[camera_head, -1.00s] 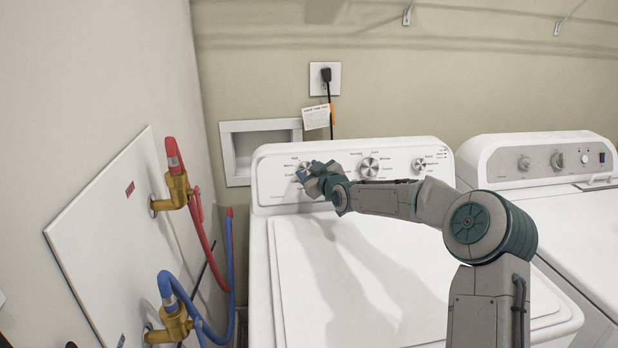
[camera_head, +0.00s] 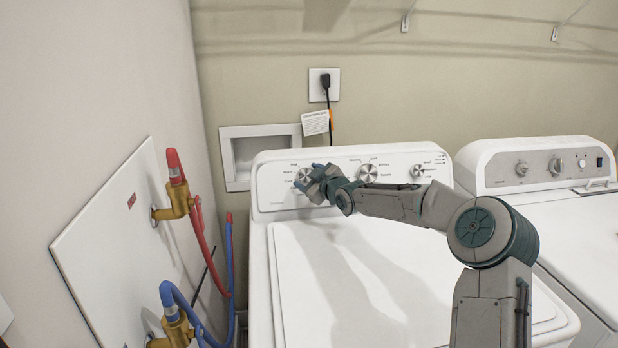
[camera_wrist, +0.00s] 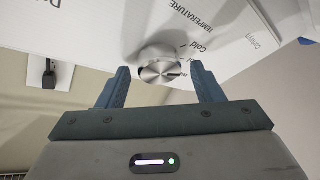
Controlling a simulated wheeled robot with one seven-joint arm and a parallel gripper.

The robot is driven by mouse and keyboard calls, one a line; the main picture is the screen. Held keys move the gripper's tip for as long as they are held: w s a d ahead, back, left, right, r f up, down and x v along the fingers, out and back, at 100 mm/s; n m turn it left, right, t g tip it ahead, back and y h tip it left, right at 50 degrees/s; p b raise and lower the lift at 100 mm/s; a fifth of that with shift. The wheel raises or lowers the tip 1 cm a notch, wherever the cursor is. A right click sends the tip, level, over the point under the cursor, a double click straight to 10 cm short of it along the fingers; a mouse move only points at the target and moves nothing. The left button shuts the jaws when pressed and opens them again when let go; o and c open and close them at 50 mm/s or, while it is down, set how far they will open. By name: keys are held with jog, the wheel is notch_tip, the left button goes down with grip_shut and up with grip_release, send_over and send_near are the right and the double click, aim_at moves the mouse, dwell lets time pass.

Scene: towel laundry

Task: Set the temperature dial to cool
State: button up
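The temperature dial (camera_head: 305,174) is a round silver knob at the left of the washer's control panel. In the wrist view the dial (camera_wrist: 158,66) lies just beyond the fingertips, with "TEMPERATURE" and "Cold" printed beside it, seen upside down. A dark mark shows on the dial's face on the side toward a partly hidden label. My gripper (camera_wrist: 159,69) is open, one blue finger on each side of the dial, with visible gaps. In the head view my gripper (camera_head: 310,182) is at the dial's lower right and partly covers the panel there.
Two more silver knobs, a middle one (camera_head: 368,173) and a right one (camera_head: 417,171), sit on the same panel. The washer lid (camera_head: 300,270) lies flat below my arm. A second machine (camera_head: 540,165) stands at right. Hoses and brass valves (camera_head: 181,203) are at left.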

jog(key=shift+d, duration=0.1)
jog(key=v, duration=1.3)
jog(key=shift+s+b, duration=0.35)
jog(key=shift+d+r, duration=0.1)
